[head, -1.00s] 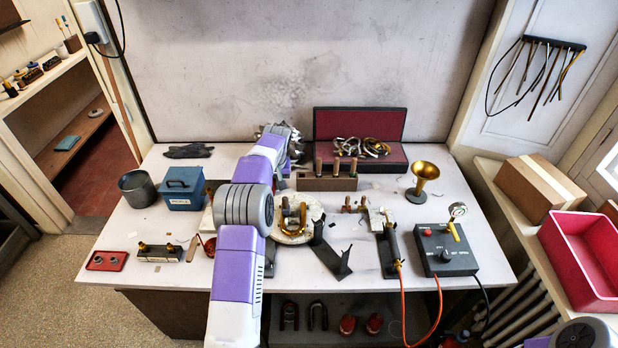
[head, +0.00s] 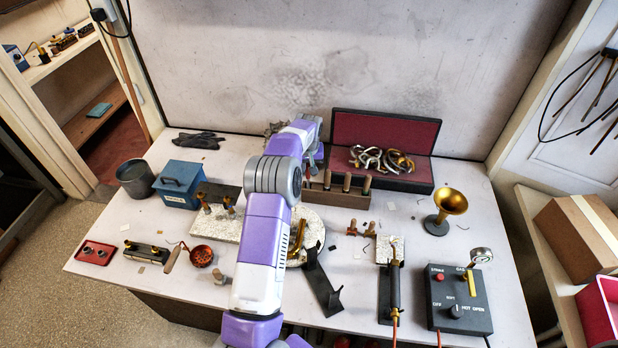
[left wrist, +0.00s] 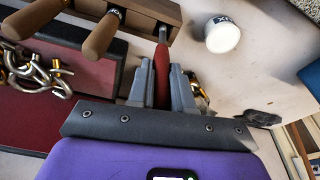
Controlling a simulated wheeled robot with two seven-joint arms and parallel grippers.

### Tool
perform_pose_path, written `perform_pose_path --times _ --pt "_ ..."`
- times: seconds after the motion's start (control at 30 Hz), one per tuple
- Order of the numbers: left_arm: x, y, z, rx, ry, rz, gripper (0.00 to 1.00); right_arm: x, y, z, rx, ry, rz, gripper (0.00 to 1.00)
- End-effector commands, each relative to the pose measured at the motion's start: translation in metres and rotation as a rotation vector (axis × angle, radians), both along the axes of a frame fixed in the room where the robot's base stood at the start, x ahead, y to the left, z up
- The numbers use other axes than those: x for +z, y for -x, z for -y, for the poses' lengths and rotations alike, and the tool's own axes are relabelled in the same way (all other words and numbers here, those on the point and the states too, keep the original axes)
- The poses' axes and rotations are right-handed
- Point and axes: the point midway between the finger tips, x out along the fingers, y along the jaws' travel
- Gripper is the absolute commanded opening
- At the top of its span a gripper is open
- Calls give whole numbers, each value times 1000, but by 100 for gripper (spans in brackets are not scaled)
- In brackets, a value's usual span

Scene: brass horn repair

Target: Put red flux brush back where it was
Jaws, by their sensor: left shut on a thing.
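The red flux brush (left wrist: 162,78) is upright in the left wrist view, between the fingers of my left gripper (left wrist: 161,88), which is shut on its handle. Its narrow metal end points toward the end of a wooden rack (left wrist: 154,8). I cannot tell whether it touches the rack or sits in a slot. A white flux jar (left wrist: 222,36) stands beside it. In the head view my left gripper (head: 313,152) is at the left end of the rack (head: 345,196), partly hidden by my arm. My right gripper is not in view.
Several wooden-handled tools (head: 347,182) stand in the rack. A red-lined case (head: 385,135) with metal tubing is behind it. A brass bell (head: 450,200), a blue box (head: 181,186) and a soldering board (head: 215,226) are around. Bare table lies right of the rack.

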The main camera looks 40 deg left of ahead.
Motion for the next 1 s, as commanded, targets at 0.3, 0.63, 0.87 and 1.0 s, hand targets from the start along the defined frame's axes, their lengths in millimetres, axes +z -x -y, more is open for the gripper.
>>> perform_pose_path --times 0.3,0.63,0.87,1.0 --pt "-45 1 0 1 1 -3 0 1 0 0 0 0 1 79" --pt "-50 0 0 0 1 -1 0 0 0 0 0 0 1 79" --pt "-52 0 0 0 1 -1 41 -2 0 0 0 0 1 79" --pt "-52 0 0 0 1 -1 45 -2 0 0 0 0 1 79"
